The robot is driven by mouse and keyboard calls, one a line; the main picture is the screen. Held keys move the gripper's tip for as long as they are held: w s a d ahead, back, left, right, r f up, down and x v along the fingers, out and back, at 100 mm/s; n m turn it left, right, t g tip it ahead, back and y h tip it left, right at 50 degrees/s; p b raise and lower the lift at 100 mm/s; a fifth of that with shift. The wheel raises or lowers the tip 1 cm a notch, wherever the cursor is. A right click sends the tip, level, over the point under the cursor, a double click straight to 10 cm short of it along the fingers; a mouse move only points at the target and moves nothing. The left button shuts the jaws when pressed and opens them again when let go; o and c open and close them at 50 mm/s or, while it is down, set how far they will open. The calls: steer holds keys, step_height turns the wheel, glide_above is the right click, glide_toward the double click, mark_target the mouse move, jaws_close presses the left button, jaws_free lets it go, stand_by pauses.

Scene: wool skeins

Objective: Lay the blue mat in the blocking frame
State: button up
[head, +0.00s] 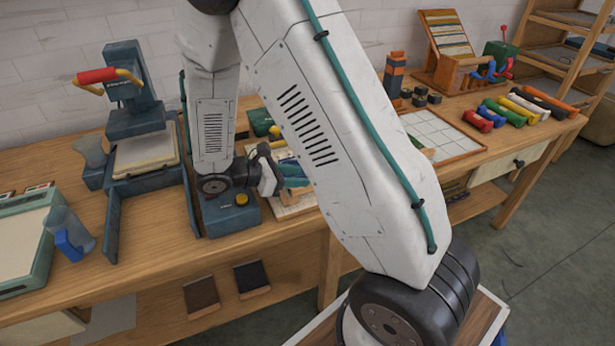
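The likely blocking frame (484,151) is a shallow wooden rim around a white gridded board. It lies on the bench right of centre, and my arm covers its left part. I cannot pick out the blue mat with certainty. A flat dark blue piece (590,46) lies on the rack at the far right, too small to identify. My gripper (277,180) is low over the bench left of centre, beside teal and coloured items partly hidden by my arm. Its fingers are too small and covered to show whether they are open or hold anything.
A dark press with a red handle (97,75) stands at the back left. A blue box with a yellow knob (232,215) sits below my gripper. Several coloured skeins (503,112) lie right of the board. The wooden rack (560,60) stands beyond the bench.

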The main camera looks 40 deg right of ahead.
steer(key=v, duration=0.7)
steer(key=shift+a+r, duration=0.15)
steer(key=shift+r, duration=0.1)
steer(key=s+a+r+m+t+y, duration=0.2)
steer(key=s+r+m+y, duration=0.4)
steer(key=s+r, duration=0.3)
steer(key=s+a+r+m+t+y, duration=0.2)
steer(key=s+r+m+y, duration=0.4)
steer(key=s, duration=0.7)
step_height(320, 180, up, 3)
steer(key=m+t, duration=0.1)
steer(key=m, duration=0.1)
steer(key=shift+s+m+y, duration=0.2)
steer(key=shift+m+y, duration=0.2)
